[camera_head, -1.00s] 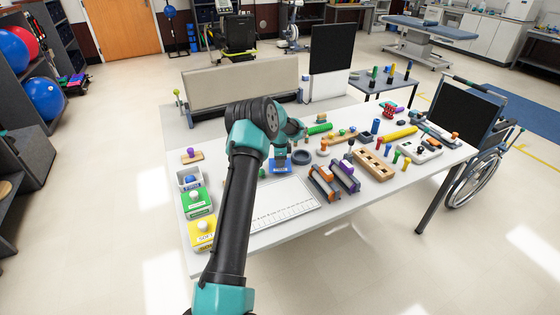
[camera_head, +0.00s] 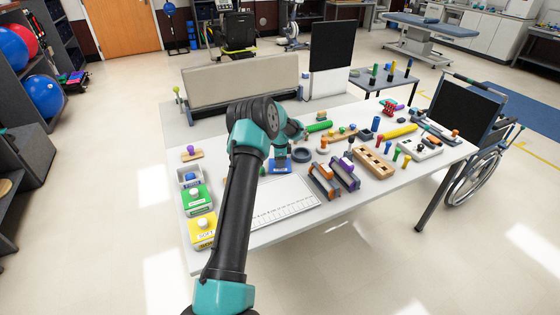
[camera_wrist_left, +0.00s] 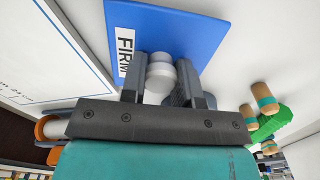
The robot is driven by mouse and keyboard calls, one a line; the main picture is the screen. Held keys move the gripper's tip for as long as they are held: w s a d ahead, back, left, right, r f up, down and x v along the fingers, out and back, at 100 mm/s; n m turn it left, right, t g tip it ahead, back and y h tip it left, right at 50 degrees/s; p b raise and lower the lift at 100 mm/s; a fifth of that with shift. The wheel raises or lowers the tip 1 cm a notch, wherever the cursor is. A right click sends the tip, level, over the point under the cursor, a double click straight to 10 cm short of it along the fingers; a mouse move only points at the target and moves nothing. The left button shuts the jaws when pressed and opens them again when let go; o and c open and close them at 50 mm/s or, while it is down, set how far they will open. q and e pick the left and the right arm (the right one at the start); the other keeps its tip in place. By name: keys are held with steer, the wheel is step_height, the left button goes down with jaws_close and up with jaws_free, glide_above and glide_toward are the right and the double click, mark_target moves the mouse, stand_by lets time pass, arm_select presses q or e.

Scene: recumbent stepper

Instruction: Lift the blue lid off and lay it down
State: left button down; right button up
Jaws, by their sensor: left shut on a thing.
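The blue lid (camera_head: 279,167) is held by my left gripper (camera_head: 281,150) over the middle of the white table, just behind the white printed board. In the left wrist view the flat blue lid (camera_wrist_left: 185,28) carries a white label reading FIRM, and the fingers of my gripper (camera_wrist_left: 160,78) are shut on its white round knob (camera_wrist_left: 159,72). Whether the lid touches the table cannot be told. An open box (camera_head: 188,177) with a blue label and a blue thing inside stands at the table's left. My right gripper is not in view.
Boxes with a green lid (camera_head: 196,200) and a yellow lid (camera_head: 201,230) stand along the left edge. The printed board (camera_head: 285,203) lies in front of the held lid.

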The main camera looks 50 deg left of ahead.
arm_select(q)
steer(key=c, duration=0.8)
jaws_free()
step_height(320, 180, up, 17)
steer(key=shift+r, duration=0.2)
stand_by(0.5)
